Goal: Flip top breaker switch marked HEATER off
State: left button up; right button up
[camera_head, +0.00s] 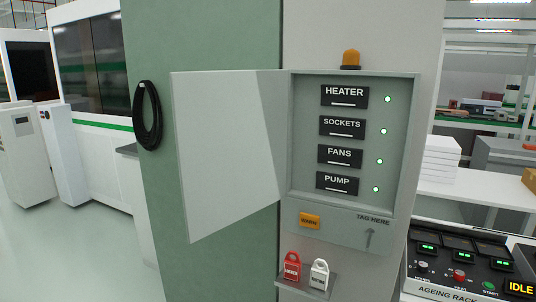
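The breaker box (347,212) is fixed to a grey column, and its door (230,150) stands open to the left. Inside, black breakers are stacked in one column. The top one is the HEATER breaker (344,96), with a white line on its face and a lit green lamp (388,99) to its right. SOCKETS (342,127), FANS (340,156) and PUMP (337,184) sit below it, each with a lit green lamp. Neither of my grippers is in view.
Below the box, a small shelf (300,284) holds a red tag (292,265) and a white tag (319,274). A hook sits under "TAG HERE". An orange beacon (351,58) is on top. A control panel labelled AGEING RACK (440,289) stands at lower right.

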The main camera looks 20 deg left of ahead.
aim_at(341, 95)
jog(key=i+j+z, duration=0.15)
jog(key=j+z, duration=0.3)
jog(key=j, duration=0.15)
jog(key=j+z, duration=0.4)
jog(key=j, duration=0.2)
jog(key=j+z, duration=0.2)
jog(key=j, duration=1.7)
jog(key=i+l, duration=0.1)
jog(key=l, duration=0.3)
